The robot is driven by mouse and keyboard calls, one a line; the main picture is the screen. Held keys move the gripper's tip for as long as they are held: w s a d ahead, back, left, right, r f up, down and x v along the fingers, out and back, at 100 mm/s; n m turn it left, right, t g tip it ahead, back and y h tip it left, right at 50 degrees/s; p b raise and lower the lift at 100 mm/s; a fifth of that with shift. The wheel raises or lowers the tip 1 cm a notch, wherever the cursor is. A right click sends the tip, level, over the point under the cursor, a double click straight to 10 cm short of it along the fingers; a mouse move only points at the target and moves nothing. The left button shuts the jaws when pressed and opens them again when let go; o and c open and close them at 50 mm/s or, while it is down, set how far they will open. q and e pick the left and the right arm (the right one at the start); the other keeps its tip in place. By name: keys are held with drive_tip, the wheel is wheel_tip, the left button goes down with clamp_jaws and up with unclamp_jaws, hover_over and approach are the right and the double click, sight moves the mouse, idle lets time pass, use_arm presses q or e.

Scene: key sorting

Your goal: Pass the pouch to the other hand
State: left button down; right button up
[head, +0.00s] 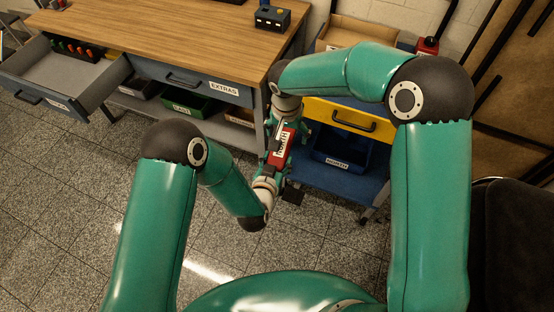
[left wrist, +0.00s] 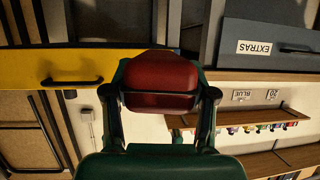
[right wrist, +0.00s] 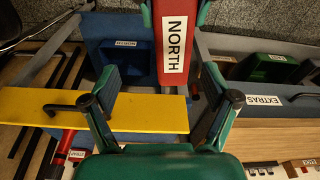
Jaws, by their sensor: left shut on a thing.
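The red pouch (head: 282,152) with a white NORTH label is held up between my two arms, in front of the gap between the bench and the blue cart. My left gripper (head: 274,166) is below and shut on it; the left wrist view shows the red pouch (left wrist: 160,82) between the fingers. My right gripper (head: 287,124) is above the pouch. In the right wrist view its fingers (right wrist: 165,100) are spread wide, with the pouch (right wrist: 171,60) beyond and between them. I see no right finger closed on it.
The wooden workbench (head: 160,45) has an EXTRAS drawer (head: 200,80) and an open grey drawer (head: 65,78) at left. The blue cart (head: 340,182) has a yellow drawer (head: 338,116) and a labelled blue bin (head: 343,148). A dark chair-like shape (head: 515,240) stands at right. Floor is clear at left.

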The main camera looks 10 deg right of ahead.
wheel_tip(320, 180, up, 2)
drive_tip(key=shift+s, duration=0.1)
drive_tip(key=s+d+f+m+g+y, duration=0.1)
drive_tip(key=s+d+f, duration=0.2)
drive_tip(key=d+f, duration=0.15)
drive_tip(key=s+d+f+m, duration=0.1)
drive_tip(key=s+d+f, duration=0.25)
drive_tip(key=f, duration=0.25)
drive_tip(key=s+a+f+n+y, duration=0.2)
drive_tip(key=s+f, duration=0.3)
drive_tip(key=s, duration=0.3)
drive_tip(key=s+a+f+n+y, duration=0.1)
drive_tip(key=s+a+f+n, duration=0.2)
drive_tip(key=s, duration=0.6)
wheel_tip(320, 180, down, 3)
drive_tip(key=shift+s+a+r+y, duration=0.25)
drive_tip(key=shift+a+y, duration=0.15)
drive_tip(key=shift+a, duration=0.3)
